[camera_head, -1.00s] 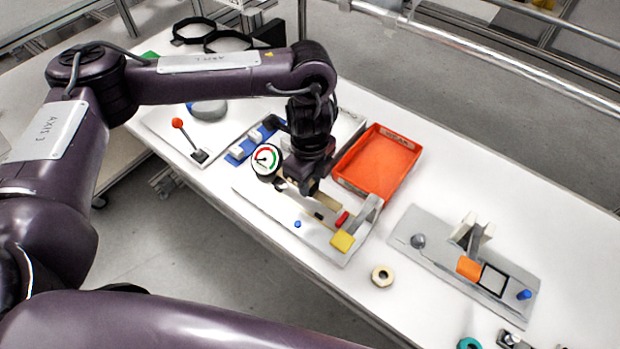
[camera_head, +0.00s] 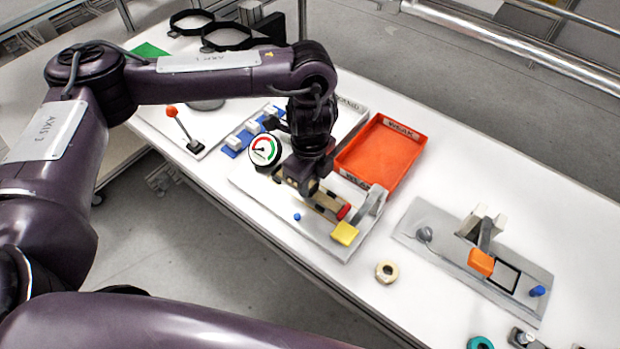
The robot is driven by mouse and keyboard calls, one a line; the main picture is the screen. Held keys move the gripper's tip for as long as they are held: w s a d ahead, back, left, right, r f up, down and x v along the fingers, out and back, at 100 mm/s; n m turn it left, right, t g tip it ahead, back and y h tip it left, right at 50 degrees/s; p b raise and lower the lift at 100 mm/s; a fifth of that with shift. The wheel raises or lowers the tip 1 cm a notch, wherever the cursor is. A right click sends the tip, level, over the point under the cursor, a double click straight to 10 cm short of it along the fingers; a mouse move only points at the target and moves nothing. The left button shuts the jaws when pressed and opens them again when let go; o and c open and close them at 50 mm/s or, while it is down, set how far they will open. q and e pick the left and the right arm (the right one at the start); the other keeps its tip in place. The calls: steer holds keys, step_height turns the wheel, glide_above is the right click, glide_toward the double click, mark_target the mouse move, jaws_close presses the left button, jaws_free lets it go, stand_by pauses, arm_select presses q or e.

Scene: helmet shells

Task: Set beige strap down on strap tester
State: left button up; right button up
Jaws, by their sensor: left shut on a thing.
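The strap tester is a pale plate (camera_head: 318,238) on the table, with a round red-and-green gauge (camera_head: 265,150), a yellow block (camera_head: 345,233), a red piece (camera_head: 344,211) and a grey lever (camera_head: 371,202). My left gripper (camera_head: 304,188) is over the middle of this plate, shut on the beige strap (camera_head: 328,203). The strap shows as a short beige strip running toward the red piece. The gripper covers its other part, and I cannot tell whether it touches the tester. My right gripper is not in view.
An orange-red tray (camera_head: 382,158) stands just behind the tester. A grey fixture plate (camera_head: 430,255) with an orange-handled lever (camera_head: 481,262) lies to the right. A beige ring (camera_head: 386,272) lies between them. A red-knobbed lever (camera_head: 171,112) stands at the left.

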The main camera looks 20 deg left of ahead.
arm_select(q)
steer(key=shift+f, duration=0.35)
steer(key=o, duration=1)
steer(key=shift+o, duration=0.2)
